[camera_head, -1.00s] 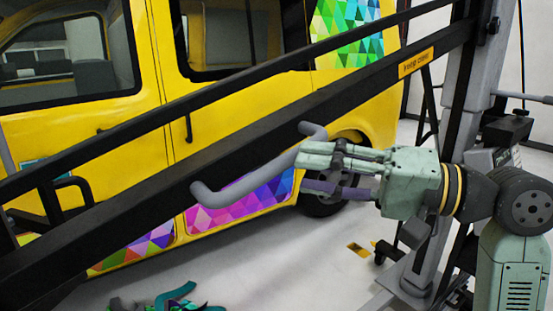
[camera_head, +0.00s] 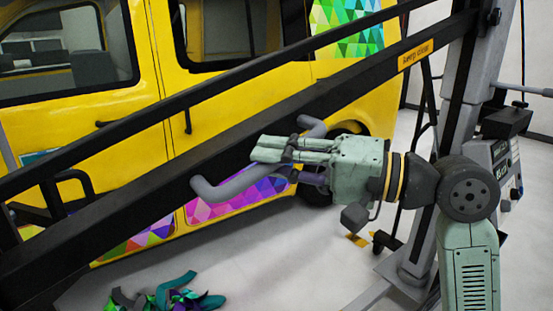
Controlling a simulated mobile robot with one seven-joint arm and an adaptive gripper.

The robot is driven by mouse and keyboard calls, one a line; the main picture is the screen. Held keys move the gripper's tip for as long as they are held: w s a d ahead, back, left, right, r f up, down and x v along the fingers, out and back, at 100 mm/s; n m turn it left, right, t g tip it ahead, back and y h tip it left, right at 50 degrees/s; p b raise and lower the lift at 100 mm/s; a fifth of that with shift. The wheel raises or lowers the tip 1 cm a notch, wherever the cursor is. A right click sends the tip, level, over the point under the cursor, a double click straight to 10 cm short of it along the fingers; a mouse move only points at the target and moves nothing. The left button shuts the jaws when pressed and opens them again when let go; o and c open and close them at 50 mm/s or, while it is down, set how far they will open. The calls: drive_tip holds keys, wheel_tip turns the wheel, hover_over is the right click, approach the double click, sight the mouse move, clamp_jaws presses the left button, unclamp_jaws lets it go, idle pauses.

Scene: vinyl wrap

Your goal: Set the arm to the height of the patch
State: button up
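My gripper (camera_head: 270,162) is at the grey handle (camera_head: 235,187) of the long black arm (camera_head: 150,205), which slants up to the right across the view. The fingers lie over the handle's bar near its middle and hide part of it. The upper finger shows in front of the bar and the lower finger is partly hidden behind it. I cannot tell whether they press on it. The patch of colored triangles (camera_head: 240,198) on the yellow van's lower side is partly behind the handle. Another triangle patch (camera_head: 345,28) is at the upper right.
A grey upright post (camera_head: 450,100) carries the black arm at the right, with a control box (camera_head: 503,165) beside it. The yellow van (camera_head: 100,110) stands behind. Colored scraps (camera_head: 170,292) lie on the floor at the bottom left. The floor in the lower middle is clear.

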clamp_jaws()
idle(0.4)
drive_tip(key=w+d+f+n+b, duration=0.1)
drive_tip(key=f+b, duration=0.3)
drive_tip(key=f, duration=0.4)
drive_tip(key=w+d+f+h+b, duration=0.1)
drive_tip(key=w+d+f+b, duration=0.2)
drive_tip(key=f, duration=0.5)
drive_tip(key=shift+d+n+b, duration=0.4)
drive_tip(key=shift+d+b, duration=0.2)
drive_tip(key=shift+d, duration=0.15)
drive_tip(key=shift+o, duration=2.3)
unclamp_jaws()
drive_tip(key=shift+a, duration=0.1)
